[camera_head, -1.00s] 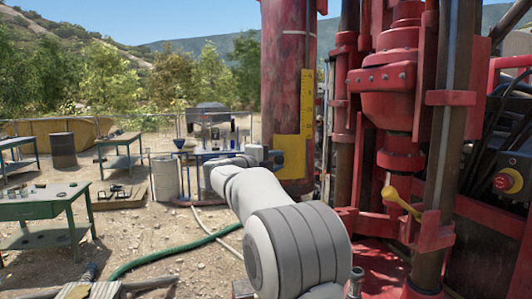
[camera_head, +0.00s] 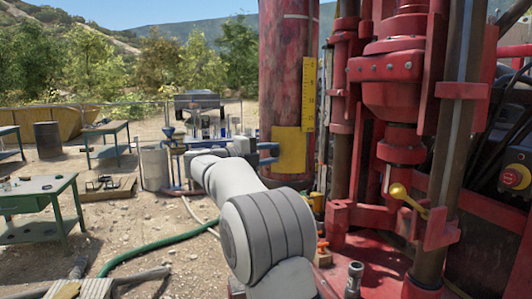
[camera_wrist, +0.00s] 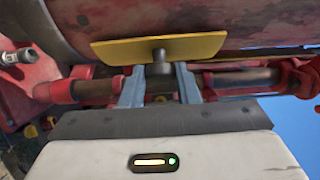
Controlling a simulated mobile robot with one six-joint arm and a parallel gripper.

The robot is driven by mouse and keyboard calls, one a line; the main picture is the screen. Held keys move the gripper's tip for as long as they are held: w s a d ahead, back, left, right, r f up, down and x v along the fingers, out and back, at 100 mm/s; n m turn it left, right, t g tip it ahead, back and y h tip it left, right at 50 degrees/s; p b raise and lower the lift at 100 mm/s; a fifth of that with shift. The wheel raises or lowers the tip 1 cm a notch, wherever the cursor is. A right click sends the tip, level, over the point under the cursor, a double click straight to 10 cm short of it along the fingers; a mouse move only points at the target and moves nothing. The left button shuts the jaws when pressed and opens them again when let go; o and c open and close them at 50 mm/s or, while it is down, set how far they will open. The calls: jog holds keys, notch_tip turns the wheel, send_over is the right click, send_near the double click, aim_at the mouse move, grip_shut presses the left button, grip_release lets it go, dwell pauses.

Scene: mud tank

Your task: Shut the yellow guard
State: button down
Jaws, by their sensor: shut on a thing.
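The yellow guard (camera_head: 291,150) is a curved plate against the lower part of a thick red upright cylinder (camera_head: 286,75). In the wrist view the guard (camera_wrist: 190,46) spans the upper middle, with a dark knob (camera_wrist: 159,57) standing out from it. My gripper (camera_wrist: 160,82) has its two grey fingers on either side of the knob's dark stem, shut on it. In the head view my gripper (camera_head: 268,153) reaches the left edge of the guard. What lies behind the guard is hidden.
Red rig machinery (camera_head: 395,80) with a yellow lever (camera_head: 405,199) fills the right. A blue table (camera_head: 215,150) with items stands behind my arm. A green hose (camera_head: 160,251) crosses the open ground at left.

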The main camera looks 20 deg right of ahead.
jog(key=shift+d, duration=0.1)
jog(key=c, duration=1.5)
grip_release()
jog(key=o, duration=0.3)
jog(key=shift+d, duration=0.15)
jog(key=shift+o, duration=0.5)
jog(key=shift+a, duration=0.2)
jog(key=s+a+b, duration=0.1)
jog(key=a+b, duration=0.1)
jog(key=a, duration=0.5)
jog(key=shift+s+a, duration=0.25)
jog(key=shift+a, duration=0.05)
